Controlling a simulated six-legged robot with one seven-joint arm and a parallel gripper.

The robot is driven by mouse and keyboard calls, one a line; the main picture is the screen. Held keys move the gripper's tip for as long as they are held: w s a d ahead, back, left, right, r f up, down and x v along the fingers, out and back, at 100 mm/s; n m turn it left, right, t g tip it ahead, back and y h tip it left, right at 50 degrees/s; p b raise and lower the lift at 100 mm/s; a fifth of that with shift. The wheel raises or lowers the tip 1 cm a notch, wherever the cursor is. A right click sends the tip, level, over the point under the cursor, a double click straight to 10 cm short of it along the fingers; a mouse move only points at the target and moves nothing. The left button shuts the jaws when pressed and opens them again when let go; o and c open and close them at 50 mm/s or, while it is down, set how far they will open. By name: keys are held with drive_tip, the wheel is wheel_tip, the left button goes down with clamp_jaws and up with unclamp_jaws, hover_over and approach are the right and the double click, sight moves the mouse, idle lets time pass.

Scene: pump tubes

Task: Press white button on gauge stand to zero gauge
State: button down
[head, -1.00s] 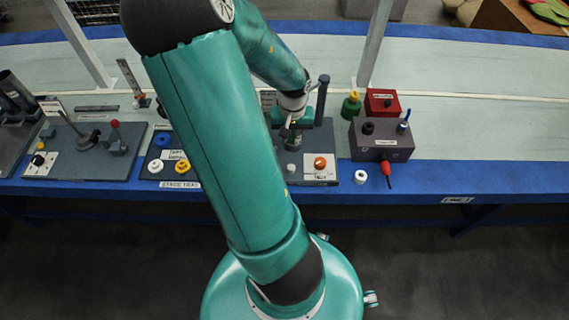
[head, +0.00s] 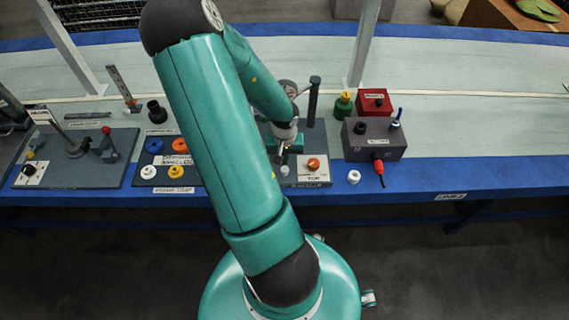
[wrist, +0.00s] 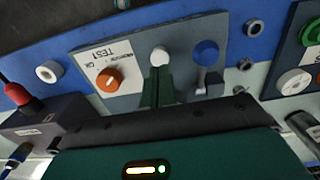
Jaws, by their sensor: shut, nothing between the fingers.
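The gauge stand (head: 303,178) is a grey base on the bench with an upright post and a pale panel. An orange knob (head: 313,164) sits on the panel; it also shows in the wrist view (wrist: 109,80) beside "TEST" lettering. The white button (wrist: 160,57) is at the panel's edge in the wrist view, and a small white spot in the head view (head: 285,171) appears to be it. My gripper (wrist: 159,72) is shut and empty, its green fingertips right at the button. I cannot tell whether they touch it. The gauge face is not readable.
A blue round part (wrist: 206,52) is beside the button. A grey box (head: 375,143) with a red plug stands to the right, with a loose white ring (head: 354,177) in front. A tray with coloured rings (head: 165,172) is to the left, partly behind my arm.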

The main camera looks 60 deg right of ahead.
sight(284, 170)
wheel_tip(284, 170, down, 4)
drive_tip(key=shift+r, duration=0.25)
drive_tip(key=shift+s+a+f, duration=0.15)
drive_tip(key=shift+f, duration=1.1)
drive_tip(key=shift+w+f, duration=0.1)
drive_tip(key=shift+w, duration=0.1)
wheel_tip(284, 170, up, 14)
drive_tip(key=shift+d+r, duration=0.2)
drive_tip(key=shift+r, duration=0.05)
idle(0.6)
